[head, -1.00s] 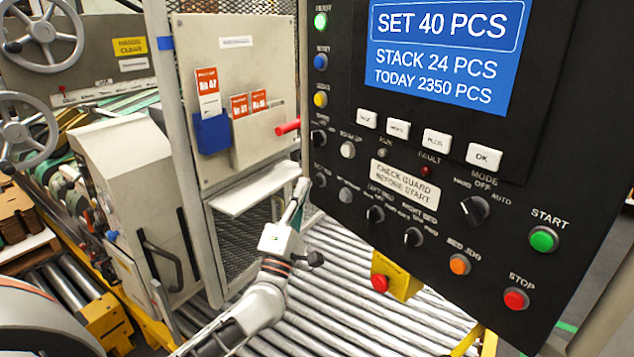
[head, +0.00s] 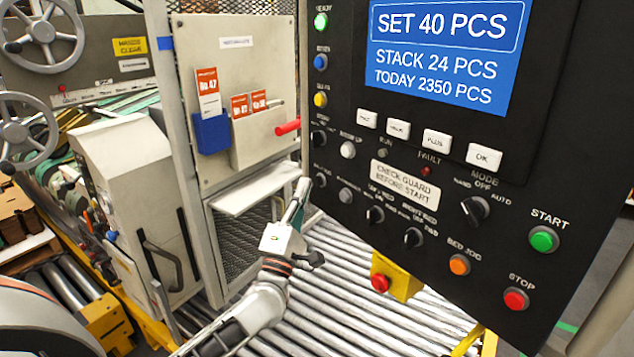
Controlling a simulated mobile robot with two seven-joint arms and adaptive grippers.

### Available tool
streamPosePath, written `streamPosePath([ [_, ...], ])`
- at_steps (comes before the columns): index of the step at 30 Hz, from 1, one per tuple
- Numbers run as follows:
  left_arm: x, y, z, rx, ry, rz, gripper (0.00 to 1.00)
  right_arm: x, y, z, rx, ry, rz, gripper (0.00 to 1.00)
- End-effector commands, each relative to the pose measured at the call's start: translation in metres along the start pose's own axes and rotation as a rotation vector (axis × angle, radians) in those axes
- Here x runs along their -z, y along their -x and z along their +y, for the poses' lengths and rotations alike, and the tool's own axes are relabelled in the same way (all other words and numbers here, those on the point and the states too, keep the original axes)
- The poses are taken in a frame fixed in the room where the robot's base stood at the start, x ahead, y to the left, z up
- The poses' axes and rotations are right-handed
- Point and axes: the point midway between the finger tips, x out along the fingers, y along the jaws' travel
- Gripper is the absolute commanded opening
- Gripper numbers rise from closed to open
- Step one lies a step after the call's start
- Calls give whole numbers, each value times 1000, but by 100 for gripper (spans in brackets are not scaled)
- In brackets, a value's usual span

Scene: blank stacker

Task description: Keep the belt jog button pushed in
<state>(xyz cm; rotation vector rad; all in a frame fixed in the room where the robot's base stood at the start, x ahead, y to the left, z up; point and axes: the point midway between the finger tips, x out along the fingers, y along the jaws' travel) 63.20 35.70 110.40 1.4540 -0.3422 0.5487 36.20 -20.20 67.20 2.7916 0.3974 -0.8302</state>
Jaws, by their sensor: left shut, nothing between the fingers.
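The black control panel (head: 560,130) fills the right half of the head view. I cannot tell for sure which control is the belt jog button, as several small labels at the panel's left are too blurred to read. A dark round control (head: 320,180) sits at the panel's left edge, with a grey one (head: 345,195) to its right. An orange button (head: 459,265) is labelled BED JOG. My left gripper (head: 301,186) is shut and empty, its narrow tip close beside the panel's left edge near the dark control. I cannot tell whether it touches. My right gripper is not in view.
A green START button (head: 544,239) and a red STOP button (head: 516,299) are at the panel's lower right. A yellow box with a red button (head: 380,283) hangs below the panel. Metal rollers (head: 330,300) lie underneath. A grey cabinet (head: 235,60) stands behind my gripper.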

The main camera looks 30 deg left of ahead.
Motion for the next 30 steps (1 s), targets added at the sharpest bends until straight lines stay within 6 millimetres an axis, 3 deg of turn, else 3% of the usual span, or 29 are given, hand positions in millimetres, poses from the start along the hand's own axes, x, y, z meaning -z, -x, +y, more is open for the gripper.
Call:
streamPosePath([
  [30,-4,-6,-4,0,0,0,0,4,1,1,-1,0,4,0],
])
